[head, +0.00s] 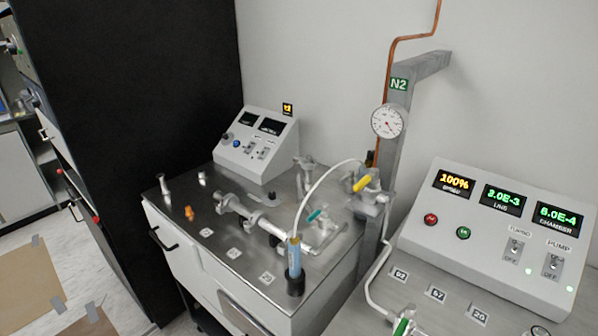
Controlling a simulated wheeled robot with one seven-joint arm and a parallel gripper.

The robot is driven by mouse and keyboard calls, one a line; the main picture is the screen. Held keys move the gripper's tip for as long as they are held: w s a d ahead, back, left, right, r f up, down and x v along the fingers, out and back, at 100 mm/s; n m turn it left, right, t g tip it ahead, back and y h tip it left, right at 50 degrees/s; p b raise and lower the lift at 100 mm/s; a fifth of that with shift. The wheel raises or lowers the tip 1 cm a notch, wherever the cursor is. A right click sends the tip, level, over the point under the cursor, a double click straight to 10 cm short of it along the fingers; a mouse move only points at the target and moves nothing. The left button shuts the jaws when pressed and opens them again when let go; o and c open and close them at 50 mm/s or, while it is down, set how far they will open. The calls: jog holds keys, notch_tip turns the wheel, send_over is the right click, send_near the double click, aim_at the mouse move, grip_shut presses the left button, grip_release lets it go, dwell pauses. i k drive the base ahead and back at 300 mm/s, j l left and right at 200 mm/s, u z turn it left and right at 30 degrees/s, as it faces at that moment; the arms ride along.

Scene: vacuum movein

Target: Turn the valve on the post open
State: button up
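A grey metal post (398,125) with a green N2 label stands behind the bench, to the right of the middle. A valve body (372,195) is at the post, below a round dial gauge (387,121). Its short yellow handle (362,183) points toward the lower left. A copper pipe (391,60) comes down along the post toward it, and a white hose (318,185) arcs away from the valve area to a blue cylinder (294,258). Whether the valve is open or shut I cannot tell. My gripper is not in view.
A steel-topped bench (215,262) holds pipe fittings, including a teal handle (314,214). A control box (257,145) stands at its back. At right, a console (500,235) with lit displays stands behind a green-handled valve (401,327). A black cabinet (140,110) blocks the left.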

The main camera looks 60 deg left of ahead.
aim_at(373, 176)
jog(key=u, duration=1.6)
